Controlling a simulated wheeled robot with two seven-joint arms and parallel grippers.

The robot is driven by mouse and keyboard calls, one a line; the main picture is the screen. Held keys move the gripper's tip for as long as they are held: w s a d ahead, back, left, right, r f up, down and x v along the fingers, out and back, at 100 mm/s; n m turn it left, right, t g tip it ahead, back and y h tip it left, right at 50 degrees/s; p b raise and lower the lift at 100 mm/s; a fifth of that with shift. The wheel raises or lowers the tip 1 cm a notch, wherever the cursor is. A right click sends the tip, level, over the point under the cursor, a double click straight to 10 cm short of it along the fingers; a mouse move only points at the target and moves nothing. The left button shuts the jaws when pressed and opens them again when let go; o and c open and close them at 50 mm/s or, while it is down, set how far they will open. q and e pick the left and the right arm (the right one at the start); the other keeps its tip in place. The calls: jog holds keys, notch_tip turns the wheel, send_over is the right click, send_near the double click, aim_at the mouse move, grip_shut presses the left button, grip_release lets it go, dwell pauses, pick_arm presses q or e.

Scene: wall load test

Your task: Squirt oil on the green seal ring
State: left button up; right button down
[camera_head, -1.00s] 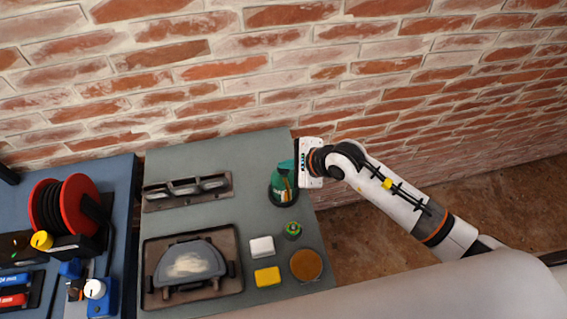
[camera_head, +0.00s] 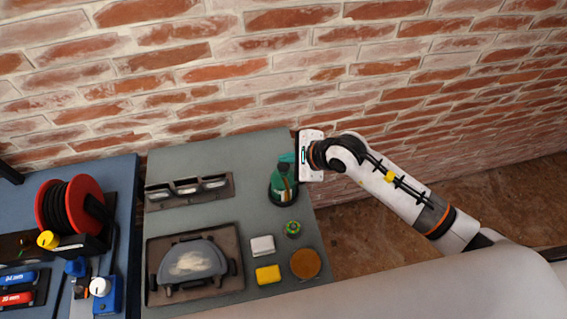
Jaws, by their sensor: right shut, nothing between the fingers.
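A green oil can (camera_head: 282,188) with a darker base stands on the grey-green tabletop near its right edge. My right gripper (camera_head: 297,160) is at the can's upper right, its white body close beside the can's teal top. Its fingers are mostly hidden; it is shut with nothing held. I cannot tell whether it touches the can. A small green round piece with a yellowish centre (camera_head: 293,229), perhaps the green seal ring, lies just below the can in the picture. My left gripper is not in view.
A dark tray (camera_head: 155,292) holds a grey curved part; a rack with three openings (camera_head: 188,187) lies behind it. A white block (camera_head: 262,246), a yellow block (camera_head: 267,274) and an orange-brown disc (camera_head: 305,263) sit at right. A blue bench with a red reel (camera_head: 87,192) is left.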

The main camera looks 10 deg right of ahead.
aim_at(288, 169)
jog(key=shift+r+p, duration=1.3)
jog(key=shift+r, duration=1.05)
jog(key=shift+f, duration=0.1)
